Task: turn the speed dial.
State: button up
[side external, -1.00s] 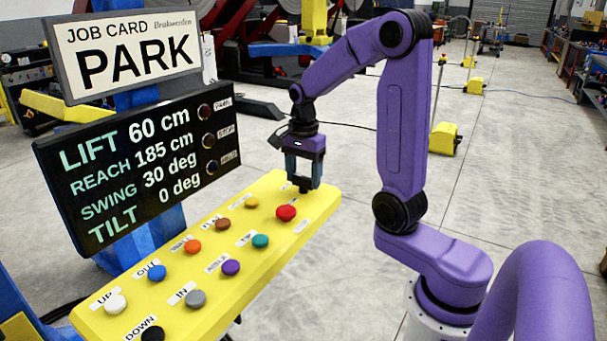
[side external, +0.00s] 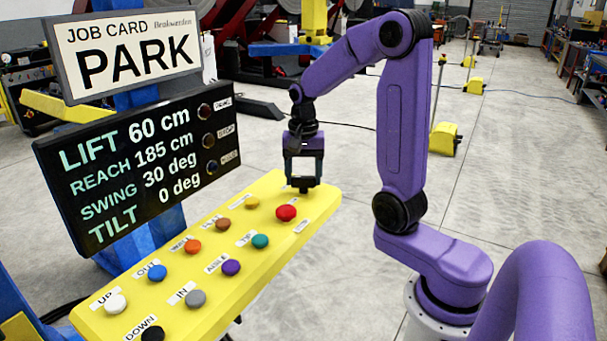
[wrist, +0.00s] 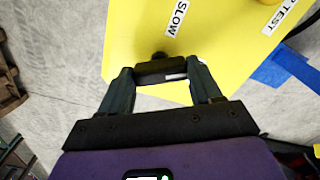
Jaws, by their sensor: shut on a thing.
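The speed dial (wrist: 160,68) is a small dark part at the end of the yellow control panel (side external: 265,220). In the wrist view it lies between my two fingertips, below the SLOW label (wrist: 178,18). My gripper (side external: 303,184) points down at the panel's far end and is shut on the dial. In the side view, the fingers mostly hide the dial, so its pointer setting cannot be read.
A red button (side external: 286,213) sits close in front of my gripper, with several coloured buttons further along the panel. The display (side external: 140,165) reads LIFT 60 cm, REACH 185 cm, SWING 30 deg, TILT 0 deg. The job card (side external: 125,55) reads PARK.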

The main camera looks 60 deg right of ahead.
aim_at(303, 177)
jog(key=n, duration=1.1)
jog(key=shift+n, duration=0.3)
dwell(0.4)
jog(key=o, duration=1.1)
jog(key=shift+c, duration=0.2)
notch_tip(303, 177, up, 18)
jog(key=shift+f, duration=0.25)
